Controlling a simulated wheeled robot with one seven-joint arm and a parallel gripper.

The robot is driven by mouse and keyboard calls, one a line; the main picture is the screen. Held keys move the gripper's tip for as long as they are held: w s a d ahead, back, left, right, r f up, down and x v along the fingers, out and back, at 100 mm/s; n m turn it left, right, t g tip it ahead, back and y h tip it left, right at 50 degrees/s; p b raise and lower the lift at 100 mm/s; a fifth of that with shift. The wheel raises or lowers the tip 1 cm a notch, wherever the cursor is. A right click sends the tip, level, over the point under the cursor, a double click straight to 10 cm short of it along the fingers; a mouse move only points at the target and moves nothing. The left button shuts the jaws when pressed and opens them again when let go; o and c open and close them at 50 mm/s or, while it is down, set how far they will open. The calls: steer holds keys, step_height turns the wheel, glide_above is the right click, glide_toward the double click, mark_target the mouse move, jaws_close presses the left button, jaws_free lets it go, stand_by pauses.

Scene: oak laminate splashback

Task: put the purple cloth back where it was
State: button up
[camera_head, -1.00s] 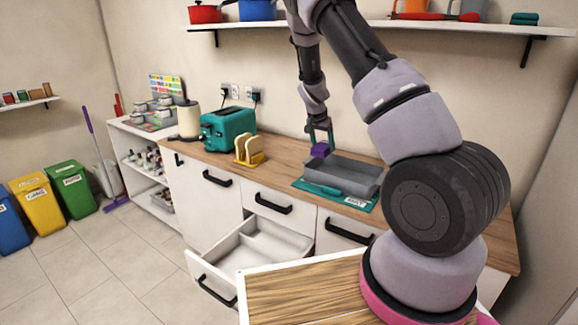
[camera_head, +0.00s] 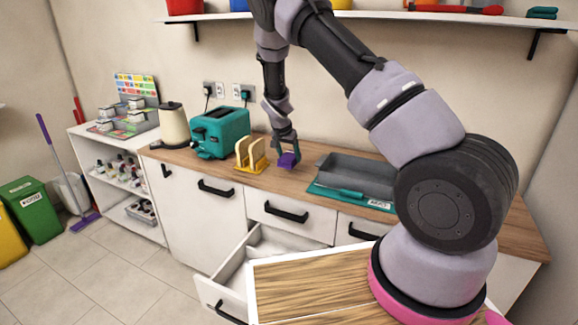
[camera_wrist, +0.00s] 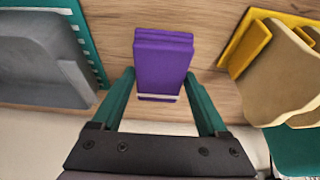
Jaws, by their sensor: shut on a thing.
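The purple cloth (camera_head: 289,159) is folded into a small block and is in my gripper (camera_head: 287,150), over the wooden counter between the toast rack and the grey tray. In the wrist view the cloth (camera_wrist: 163,62) sits between the two teal fingers of my gripper (camera_wrist: 162,92), with a pale band along its near edge. I cannot tell whether the cloth touches the counter.
The yellow rack with bread slices (camera_head: 250,157) is left of the cloth, and a teal toaster (camera_head: 219,132) is beyond it. The grey tray (camera_head: 357,174) on a teal mat (camera_head: 340,193) is to the right. An open drawer (camera_head: 238,272) juts out below the counter (camera_head: 215,170).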

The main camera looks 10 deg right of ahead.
steer(key=shift+f, duration=2.05)
steer(key=shift+f, duration=0.1)
steer(key=o, duration=1.1)
